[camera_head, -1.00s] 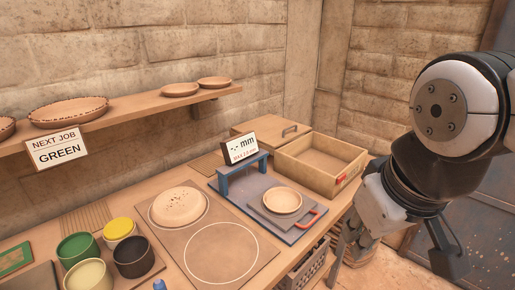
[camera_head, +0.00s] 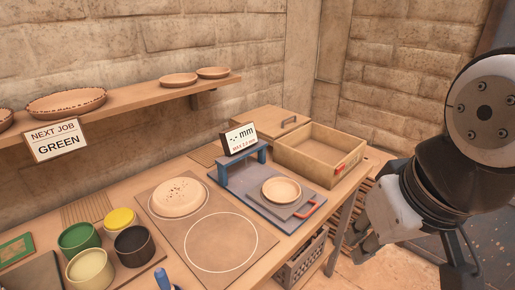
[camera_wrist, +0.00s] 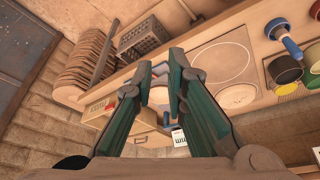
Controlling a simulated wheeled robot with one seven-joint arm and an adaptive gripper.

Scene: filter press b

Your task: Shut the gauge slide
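The gauge is a blue-grey base (camera_head: 225,181) with a blue arch (camera_head: 243,168) over it and a display (camera_head: 240,137) on top. Its grey slide (camera_head: 308,210) sits out toward the near right end, clear of the arch, with a small tan dish (camera_head: 281,189) on it. A red handle (camera_head: 311,208) is at the slide's outer end. My gripper (camera_head: 366,246) is to the right of the handle, apart from it, past the table edge. In the wrist view its teal fingers (camera_wrist: 160,65) are spread and empty, partly hiding the gauge and dish.
A wooden box (camera_head: 322,160) with a red tag stands behind the gauge. A round loaf-like piece (camera_head: 179,197) lies on a board to the left. Green, yellow and dark pots (camera_head: 134,252) are at the front left. A crate (camera_head: 302,262) is under the table.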

